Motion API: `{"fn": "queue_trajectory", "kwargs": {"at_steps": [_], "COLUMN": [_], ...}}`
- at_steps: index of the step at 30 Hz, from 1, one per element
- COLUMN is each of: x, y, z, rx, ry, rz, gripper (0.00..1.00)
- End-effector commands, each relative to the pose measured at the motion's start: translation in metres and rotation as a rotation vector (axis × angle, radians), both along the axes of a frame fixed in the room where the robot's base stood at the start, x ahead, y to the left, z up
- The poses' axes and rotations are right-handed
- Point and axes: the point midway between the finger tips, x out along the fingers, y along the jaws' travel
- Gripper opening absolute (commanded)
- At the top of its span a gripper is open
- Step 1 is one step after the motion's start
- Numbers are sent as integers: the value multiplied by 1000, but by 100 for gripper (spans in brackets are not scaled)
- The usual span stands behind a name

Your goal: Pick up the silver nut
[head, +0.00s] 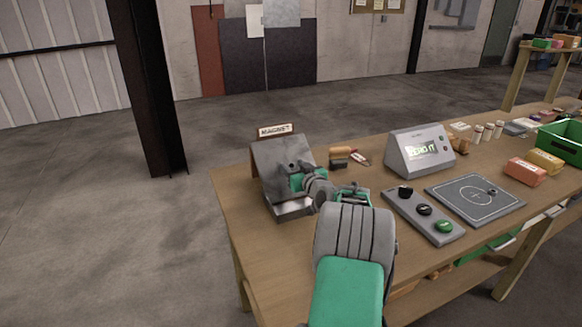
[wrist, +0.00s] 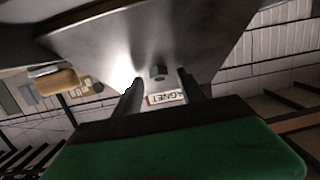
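A small grey nut (wrist: 158,73) sits on the face of the tilted metal magnet board (wrist: 95,40), in the upper middle of the wrist view. In the head view a small dark spot on the board (head: 268,160) beside my gripper may be the nut, too small to be sure. My gripper (head: 293,172) is at the board's face on the left end of the table. In the wrist view its two dark fingers (wrist: 161,90) are apart, with the nut just beyond the tips and between them in the picture. Nothing is held. Whether the tips touch the board is unclear.
A "MAGNET" sign (head: 275,130) tops the board, and a metal tray (head: 293,208) lies at its foot. On the table (head: 245,225) stand a grey display box (head: 405,158), a button panel (head: 408,212), a square plate (head: 462,209) and a green crate (head: 562,148).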

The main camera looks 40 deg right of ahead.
Motion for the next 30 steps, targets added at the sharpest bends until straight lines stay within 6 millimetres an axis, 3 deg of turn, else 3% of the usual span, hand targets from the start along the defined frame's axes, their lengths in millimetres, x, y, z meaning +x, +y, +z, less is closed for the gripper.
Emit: {"fn": "queue_trajectory", "kwargs": {"at_steps": [17, 30], "x": [0, 0], "y": [0, 0], "z": [0, 2], "rx": [0, 0], "ry": [0, 0], "rz": [0, 0], "gripper": [0, 0]}}
